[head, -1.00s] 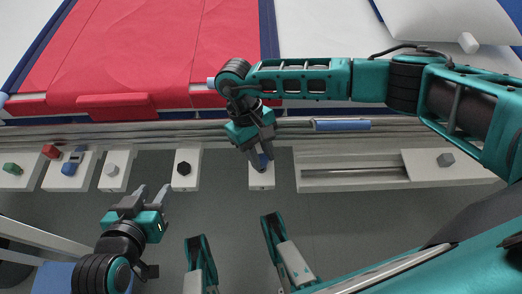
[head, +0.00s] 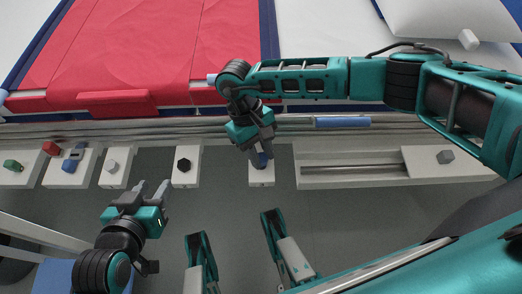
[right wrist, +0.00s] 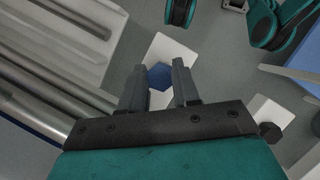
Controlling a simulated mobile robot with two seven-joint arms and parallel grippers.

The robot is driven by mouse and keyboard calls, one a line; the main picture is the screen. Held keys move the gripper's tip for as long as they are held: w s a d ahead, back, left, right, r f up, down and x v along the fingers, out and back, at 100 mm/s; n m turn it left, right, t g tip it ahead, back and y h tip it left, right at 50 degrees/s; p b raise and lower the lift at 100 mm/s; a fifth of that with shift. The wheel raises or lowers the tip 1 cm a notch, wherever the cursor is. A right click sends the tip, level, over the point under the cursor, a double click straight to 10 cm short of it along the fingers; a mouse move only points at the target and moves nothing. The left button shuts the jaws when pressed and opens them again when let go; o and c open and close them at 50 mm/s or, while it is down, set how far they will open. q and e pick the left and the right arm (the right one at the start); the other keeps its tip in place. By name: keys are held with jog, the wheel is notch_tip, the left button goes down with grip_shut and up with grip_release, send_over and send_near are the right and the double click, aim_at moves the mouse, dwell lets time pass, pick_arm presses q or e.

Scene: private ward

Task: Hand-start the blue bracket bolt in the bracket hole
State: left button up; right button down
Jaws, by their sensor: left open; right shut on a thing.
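The blue bolt (head: 261,160) sits between the fingertips of my right gripper (head: 264,150). Its blue hex head (right wrist: 160,77) shows between the two dark fingers in the right wrist view. The bolt is over a small white block (head: 262,179). The fingers hide the bolt's lower part, so I cannot see any hole or tell how deep the bolt sits. My right gripper is shut on the bolt and points down at the block. My left gripper (head: 152,191) is open and empty, at the lower left, in front of the row of white blocks.
More white blocks stand along the rail to the left, with a black bolt (head: 183,165), a grey one (head: 111,166), a blue part (head: 70,166) and a green one (head: 12,165). A slotted white plate (head: 340,183) with a grey hex piece (head: 445,157) lies right. Red bedding (head: 130,55) lies behind.

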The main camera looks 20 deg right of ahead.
jog(key=shift+s+f, duration=0.1)
jog(key=shift+f, duration=0.25)
jog(key=shift+d+m+y, duration=0.1)
jog(key=shift+m+y, duration=0.2)
jog(key=shift+m, duration=0.4)
jog(key=m+y, duration=0.1)
jog(key=m, duration=0.2)
jog(key=shift+m, duration=0.3)
jog(key=shift+s+m+y+p, duration=0.1)
jog(key=shift+m+y+p, duration=0.2)
jog(key=shift+m+y, duration=0.6)
jog(key=m, duration=0.2)
jog(key=shift+m, duration=0.4)
